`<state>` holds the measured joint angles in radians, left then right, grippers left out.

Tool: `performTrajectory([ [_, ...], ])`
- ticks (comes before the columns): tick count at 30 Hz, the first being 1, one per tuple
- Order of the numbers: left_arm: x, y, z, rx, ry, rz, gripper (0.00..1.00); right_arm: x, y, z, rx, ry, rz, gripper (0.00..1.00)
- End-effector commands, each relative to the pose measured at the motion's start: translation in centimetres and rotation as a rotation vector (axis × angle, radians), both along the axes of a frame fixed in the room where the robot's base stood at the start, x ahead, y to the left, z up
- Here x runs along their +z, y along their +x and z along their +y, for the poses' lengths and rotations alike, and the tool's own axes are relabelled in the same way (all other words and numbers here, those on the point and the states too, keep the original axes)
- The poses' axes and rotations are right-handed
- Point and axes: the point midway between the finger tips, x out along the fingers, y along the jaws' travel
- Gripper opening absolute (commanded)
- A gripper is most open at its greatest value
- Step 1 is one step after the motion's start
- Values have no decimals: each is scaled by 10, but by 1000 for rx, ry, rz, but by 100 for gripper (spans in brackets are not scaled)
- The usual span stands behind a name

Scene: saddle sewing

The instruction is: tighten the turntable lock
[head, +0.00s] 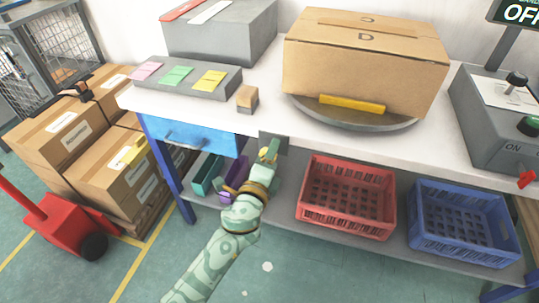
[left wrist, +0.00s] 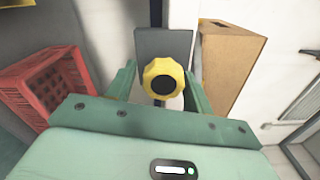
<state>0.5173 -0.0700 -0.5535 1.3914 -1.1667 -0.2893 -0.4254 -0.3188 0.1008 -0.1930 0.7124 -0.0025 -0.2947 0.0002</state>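The turntable lock is a yellow lobed knob with a dark centre (left wrist: 162,81), on a grey plate (left wrist: 165,45) at the table's front edge. In the head view the knob (head: 265,153) is partly covered by my left gripper (head: 268,158). In the left wrist view my left gripper (left wrist: 160,82) is open, one finger on each side of the knob, with gaps visible on both sides. The round grey turntable (head: 350,118) carries a closed cardboard box (head: 365,65) and a yellow bar (head: 352,104). My right gripper is in no view.
A red crate (head: 347,197) and a blue crate (head: 460,222) stand on the lower shelf. A blue drawer (head: 190,136) is left of my gripper. A grey control box (head: 500,115) stands right of the turntable. A small wooden block (head: 247,99) sits on the white tabletop.

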Motion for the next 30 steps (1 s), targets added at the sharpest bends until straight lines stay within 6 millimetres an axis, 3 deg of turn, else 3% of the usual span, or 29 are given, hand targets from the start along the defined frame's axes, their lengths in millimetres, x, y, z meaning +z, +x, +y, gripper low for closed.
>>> performTrajectory([
  [9,2,0,1,2,-2,-2,61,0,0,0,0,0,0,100],
  [14,3,-15,6,2,-2,-3,61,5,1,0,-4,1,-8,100],
  [24,2,-100,33,1,-2,0,61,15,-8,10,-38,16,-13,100],
  [30,0,-138,46,1,-1,1,61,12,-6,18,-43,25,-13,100],
])
